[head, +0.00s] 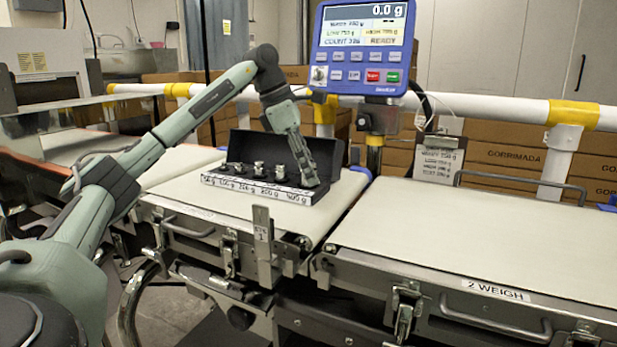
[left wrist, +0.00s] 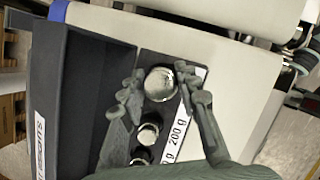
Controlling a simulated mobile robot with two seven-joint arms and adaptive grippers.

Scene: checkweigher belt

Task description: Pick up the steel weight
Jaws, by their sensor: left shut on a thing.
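A black weight box (head: 258,150) with its lid up stands on the left belt. Several steel weights (head: 259,170) sit in a row along its labelled front strip. My left gripper (head: 311,183) reaches down at the right end of the row. In the left wrist view, its fingers (left wrist: 161,88) lie on both sides of the largest steel weight (left wrist: 160,84) and are shut on it. This weight is hidden behind the gripper in the head view. It appears to be still in its place in the row. Smaller weights (left wrist: 148,133) are beside it. My right gripper is not in view.
A display (head: 362,48) reading 0.0 g stands on a post behind the belts. The right belt (head: 490,240), marked "2 WEIGH", is clear. A white and yellow rail (head: 480,107) and cardboard boxes (head: 510,160) are behind. A metal upright (head: 263,245) stands at the left belt's front edge.

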